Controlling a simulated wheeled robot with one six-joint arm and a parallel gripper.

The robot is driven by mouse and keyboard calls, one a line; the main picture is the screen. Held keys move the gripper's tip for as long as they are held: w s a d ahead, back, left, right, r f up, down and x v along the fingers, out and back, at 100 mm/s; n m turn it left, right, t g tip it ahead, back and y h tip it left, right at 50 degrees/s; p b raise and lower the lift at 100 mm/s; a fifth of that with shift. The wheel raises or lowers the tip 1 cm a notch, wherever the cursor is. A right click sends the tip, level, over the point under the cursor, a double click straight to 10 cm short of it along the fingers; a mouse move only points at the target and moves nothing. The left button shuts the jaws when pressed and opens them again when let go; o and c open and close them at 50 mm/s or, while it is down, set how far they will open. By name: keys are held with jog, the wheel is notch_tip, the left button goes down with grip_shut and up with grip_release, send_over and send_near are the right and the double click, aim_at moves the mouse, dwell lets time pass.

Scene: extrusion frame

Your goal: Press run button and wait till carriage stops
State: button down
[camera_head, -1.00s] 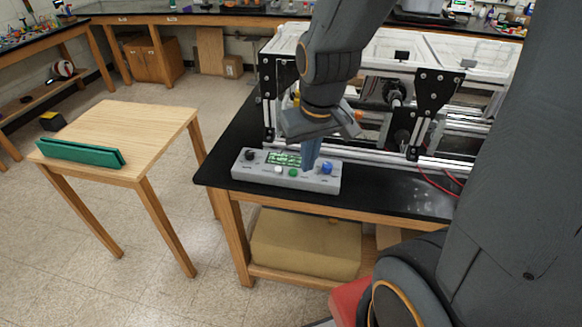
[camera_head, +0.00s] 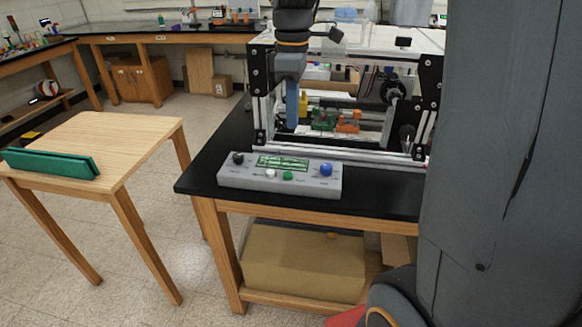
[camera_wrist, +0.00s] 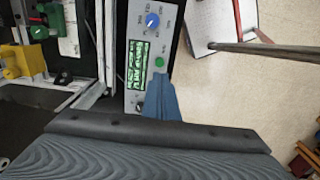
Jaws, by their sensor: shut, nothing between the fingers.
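A grey control box (camera_head: 232,178) lies on the black bench top. It has a black knob (camera_head: 238,158), a lit green display (camera_head: 283,162), a white button (camera_head: 271,174), a green button (camera_head: 288,175) and a blue knob (camera_head: 326,169). Its labels are too small to read. My gripper (camera_head: 291,124) is shut and empty, pointing down, above and behind the box. In the wrist view its blue fingers (camera_wrist: 160,80) overlap the box's edge near the green button (camera_wrist: 160,62). The extrusion frame (camera_head: 258,95) stands behind. I cannot tell which part is the carriage.
Green (camera_head: 322,122) and orange (camera_head: 348,122) parts sit inside the frame. A wooden table (camera_head: 120,140) with a green object (camera_head: 50,163) stands at the left. Floor is free between it and the bench (camera_head: 205,187). A cardboard box (camera_head: 300,262) is under the bench.

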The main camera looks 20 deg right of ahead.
aim_at(292, 175)
jog(key=shift+f, duration=0.1)
notch_tip(292, 175, down, 14)
jog(key=p, duration=0.4)
dwell(0.3)
